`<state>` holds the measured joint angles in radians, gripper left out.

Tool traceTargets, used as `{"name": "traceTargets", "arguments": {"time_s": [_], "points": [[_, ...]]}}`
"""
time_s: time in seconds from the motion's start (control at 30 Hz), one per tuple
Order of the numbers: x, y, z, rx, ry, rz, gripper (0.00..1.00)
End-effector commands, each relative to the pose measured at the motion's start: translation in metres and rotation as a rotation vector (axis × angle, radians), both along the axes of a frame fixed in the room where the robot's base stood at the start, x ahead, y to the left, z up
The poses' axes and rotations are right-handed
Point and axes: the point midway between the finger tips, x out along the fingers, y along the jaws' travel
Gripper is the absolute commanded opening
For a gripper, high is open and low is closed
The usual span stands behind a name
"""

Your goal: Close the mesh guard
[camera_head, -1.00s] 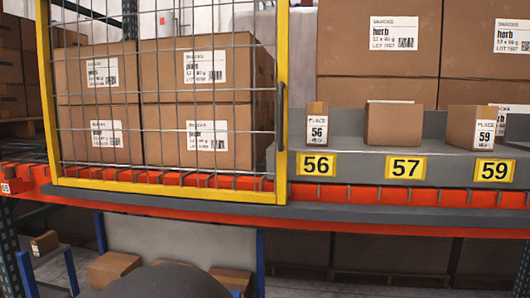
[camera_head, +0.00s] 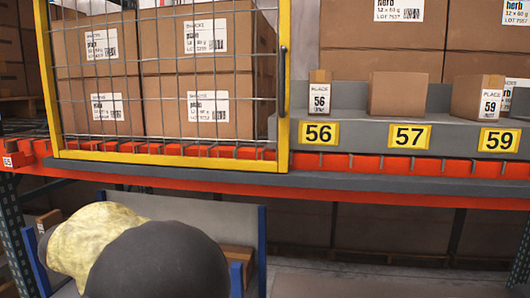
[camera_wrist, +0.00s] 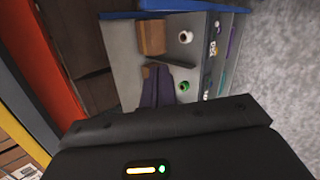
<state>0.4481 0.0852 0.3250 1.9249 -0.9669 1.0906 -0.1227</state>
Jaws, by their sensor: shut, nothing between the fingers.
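The mesh guard (camera_head: 283,105) is a wire grid in a yellow frame in the head view. It stands across the left bay, in front of stacked cartons. A dark upright handle (camera_head: 283,68) is on its right edge. The bay to the right of that edge is uncovered. My gripper (camera_wrist: 160,112) shows as a dark body at the bottom of the wrist view, shut and empty. It points down at a bench, apart from the guard. In the head view only my arm shows, at the bottom left below the shelf, and it hides the gripper.
An orange rack beam (camera_head: 330,165) runs below the guard. Small boxes stand on a grey ledge (camera_head: 345,126) with yellow signs 56, 57 and 59. A grey bench (camera_wrist: 125,70) with a brown box (camera_wrist: 151,38) lies below. Open floor (camera_wrist: 275,60) shows beside it.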

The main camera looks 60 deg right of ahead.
Motion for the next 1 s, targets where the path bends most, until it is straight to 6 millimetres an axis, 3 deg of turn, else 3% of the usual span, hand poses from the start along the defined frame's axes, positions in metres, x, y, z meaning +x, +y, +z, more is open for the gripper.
{"name": "traceTargets", "arguments": {"time_s": [0.1,0.23,0.4,0.5,0.63,1.0], "points": [[0.000,-0.049,0.065,-0.235,0.006,-0.074,0.00],[-0.018,-0.089,0.146,-0.492,0.003,-0.209,0.00],[-0.063,-0.113,0.240,-0.766,-0.020,-0.441,0.00],[-0.083,-0.115,0.271,-0.856,-0.032,-0.538,0.00],[-0.094,-0.114,0.286,-0.899,-0.037,-0.588,0.00],[-0.095,-0.116,0.287,-0.899,-0.036,-0.587,0.00]]}}
